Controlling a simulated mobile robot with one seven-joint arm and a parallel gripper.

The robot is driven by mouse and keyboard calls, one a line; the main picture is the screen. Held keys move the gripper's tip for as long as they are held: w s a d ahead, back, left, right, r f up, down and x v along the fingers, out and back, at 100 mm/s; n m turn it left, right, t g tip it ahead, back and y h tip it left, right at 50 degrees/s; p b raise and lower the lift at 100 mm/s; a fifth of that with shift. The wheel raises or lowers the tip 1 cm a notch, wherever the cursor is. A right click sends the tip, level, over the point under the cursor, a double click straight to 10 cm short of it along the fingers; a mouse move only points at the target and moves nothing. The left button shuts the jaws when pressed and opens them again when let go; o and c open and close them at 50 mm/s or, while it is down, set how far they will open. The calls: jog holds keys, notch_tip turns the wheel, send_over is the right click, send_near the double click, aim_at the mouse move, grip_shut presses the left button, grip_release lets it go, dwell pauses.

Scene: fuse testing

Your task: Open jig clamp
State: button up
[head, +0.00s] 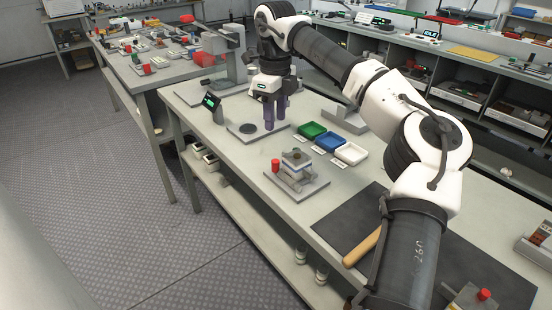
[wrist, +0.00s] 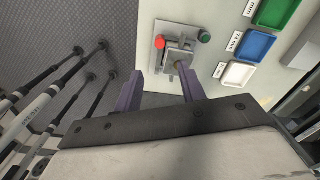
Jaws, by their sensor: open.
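The jig (head: 304,190) is a small grey fixture on a flat plate on the workbench, with a metal clamp (head: 296,158) on top and a red knob (head: 276,165) at its left. In the wrist view the jig clamp (wrist: 178,55) lies beyond my fingers, with the red knob (wrist: 160,42) on one side and a green knob (wrist: 205,37) on the other. Whether the clamp is closed is too small to tell. My gripper (head: 274,112) is open and empty, pointing down above the bench, behind and left of the jig. Its fingers also show in the wrist view (wrist: 160,88), apart from the jig.
Green (head: 312,131), blue (head: 330,142) and white (head: 350,153) trays stand just behind and right of the jig. A small display (head: 211,102) and a plate with a dark disc (head: 248,128) are at the left. A dark mat (head: 345,218) lies in front right.

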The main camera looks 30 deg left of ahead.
aim_at(275, 161)
notch_tip(275, 161, down, 14)
jog(key=shift+r+p, duration=0.15)
jog(key=shift+p, duration=0.75)
grip_shut()
